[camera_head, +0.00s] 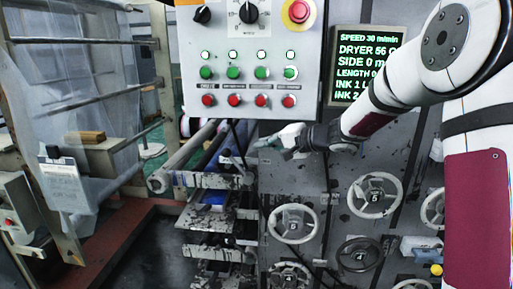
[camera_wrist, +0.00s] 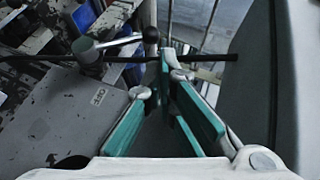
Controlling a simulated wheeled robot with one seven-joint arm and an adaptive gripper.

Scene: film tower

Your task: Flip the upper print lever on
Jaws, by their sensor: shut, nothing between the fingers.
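My gripper (camera_wrist: 168,62) has teal-padded fingers, shut and empty, with the tips just below and right of the knob. I cannot tell whether they touch it. In the head view my gripper (camera_head: 268,141) is below the control panel, over the left edge of the grey machine face. The lever is small and unclear there, and I cannot tell its on or off side.
The control panel (camera_head: 248,78) with buttons and a red stop knob hangs above my gripper. The green-text display (camera_head: 366,60) is to its right. Spoked handwheels (camera_head: 293,223) and ink-stained shelves (camera_head: 207,181) lie below. A thin dark rod (camera_wrist: 215,57) crosses behind my fingers.

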